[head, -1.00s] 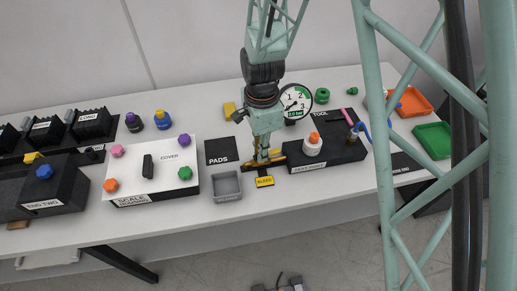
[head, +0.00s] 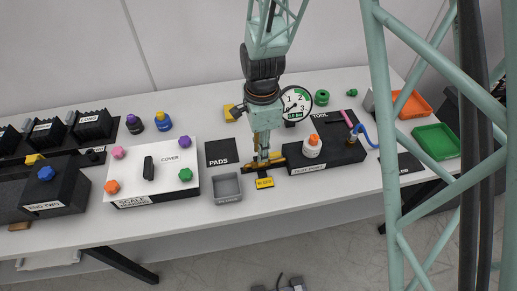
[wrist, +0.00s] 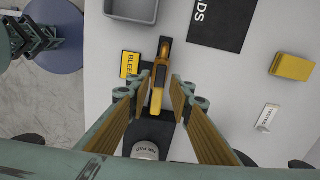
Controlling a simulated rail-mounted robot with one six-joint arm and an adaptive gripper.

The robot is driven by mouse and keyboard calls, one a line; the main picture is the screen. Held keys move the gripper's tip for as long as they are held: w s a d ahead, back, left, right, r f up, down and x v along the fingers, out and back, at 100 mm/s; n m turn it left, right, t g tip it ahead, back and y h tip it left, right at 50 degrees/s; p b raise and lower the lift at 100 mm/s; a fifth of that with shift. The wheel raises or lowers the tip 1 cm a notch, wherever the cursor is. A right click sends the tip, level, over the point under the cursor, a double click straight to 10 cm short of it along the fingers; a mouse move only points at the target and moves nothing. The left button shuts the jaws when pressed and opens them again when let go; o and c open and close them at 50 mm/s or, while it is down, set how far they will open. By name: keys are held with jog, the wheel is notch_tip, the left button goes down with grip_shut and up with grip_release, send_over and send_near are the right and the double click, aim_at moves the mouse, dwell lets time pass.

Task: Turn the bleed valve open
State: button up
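The bleed valve's yellow lever (wrist: 158,85) lies over a dark base, beside a yellow BLEED label (wrist: 130,65) in the wrist view. In the head view the lever (head: 278,161) shows partly behind my gripper (head: 263,161), with the label (head: 264,183) in front of it. In the wrist view my gripper (wrist: 160,82) is open, with one finger on each side of the lever. Narrow gaps show between the fingers and the lever; contact cannot be told. A round dial gauge (head: 297,103) stands behind the valve.
A grey tray (head: 227,197) and a black PADS mat (head: 220,153) lie left of the valve. A black tool block (head: 330,158) with a white, orange-capped bottle (head: 312,146) stands close on the right. A yellow block (head: 230,112) lies behind.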

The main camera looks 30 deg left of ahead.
jog(key=shift+r+p, duration=0.8)
jog(key=shift+r, duration=1.25)
jog(key=shift+r, duration=0.15)
notch_tip(320, 180, up, 12)
jog(key=shift+a, duration=0.1)
